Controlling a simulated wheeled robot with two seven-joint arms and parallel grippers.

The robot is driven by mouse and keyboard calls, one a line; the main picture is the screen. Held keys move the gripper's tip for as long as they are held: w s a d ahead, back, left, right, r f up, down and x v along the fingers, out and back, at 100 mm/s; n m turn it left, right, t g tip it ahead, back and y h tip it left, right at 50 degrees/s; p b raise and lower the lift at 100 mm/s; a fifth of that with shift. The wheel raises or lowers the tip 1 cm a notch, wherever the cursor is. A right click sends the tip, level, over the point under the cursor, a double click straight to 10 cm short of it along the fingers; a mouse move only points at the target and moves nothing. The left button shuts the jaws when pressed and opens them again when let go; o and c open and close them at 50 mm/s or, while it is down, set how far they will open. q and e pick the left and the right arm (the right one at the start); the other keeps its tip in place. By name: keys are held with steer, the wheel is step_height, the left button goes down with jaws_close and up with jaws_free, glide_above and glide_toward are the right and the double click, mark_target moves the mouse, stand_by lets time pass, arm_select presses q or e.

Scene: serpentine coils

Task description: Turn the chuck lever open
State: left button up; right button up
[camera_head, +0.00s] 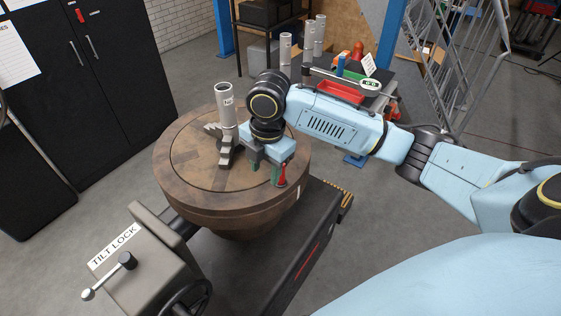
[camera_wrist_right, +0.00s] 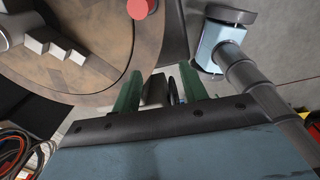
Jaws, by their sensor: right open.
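The chuck lever (camera_head: 282,176) has a red handle and sits at the near right rim of the round brown turntable (camera_head: 185,165). A round red end, which looks like its knob, shows at the top edge of the wrist view (camera_wrist_right: 142,8). My right gripper (camera_head: 264,168) is over the turntable's right part, just left of the red handle. In the wrist view its two green fingers (camera_wrist_right: 160,88) stand apart, with the red end beyond the tips. Whether a finger touches the lever I cannot tell. The grey jawed chuck (camera_head: 227,152) holds an upright metal tube (camera_head: 226,105). My left gripper is out of view.
A grey tilt lock box (camera_head: 140,262) with a crank stands at the near left. Black cabinets (camera_head: 90,85) stand at the left. Behind my right arm is a bench with a red tray (camera_head: 340,91) and metal tubes (camera_head: 285,50). Open floor lies to the right.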

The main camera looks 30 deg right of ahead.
steer(key=shift+n+g+h, duration=0.3)
steer(key=shift+n, duration=0.6)
steer(key=w+d+r, duration=0.1)
steer(key=d+r, duration=0.1)
steer(key=w+d+r, duration=0.1)
steer(key=d+r, duration=0.1)
steer(key=w+d+r, duration=0.1)
steer(key=d+r, duration=0.1)
steer(key=shift+d, duration=0.1)
step_height(320, 180, down, 13)
steer(key=shift+w, duration=0.1)
jaws_close()
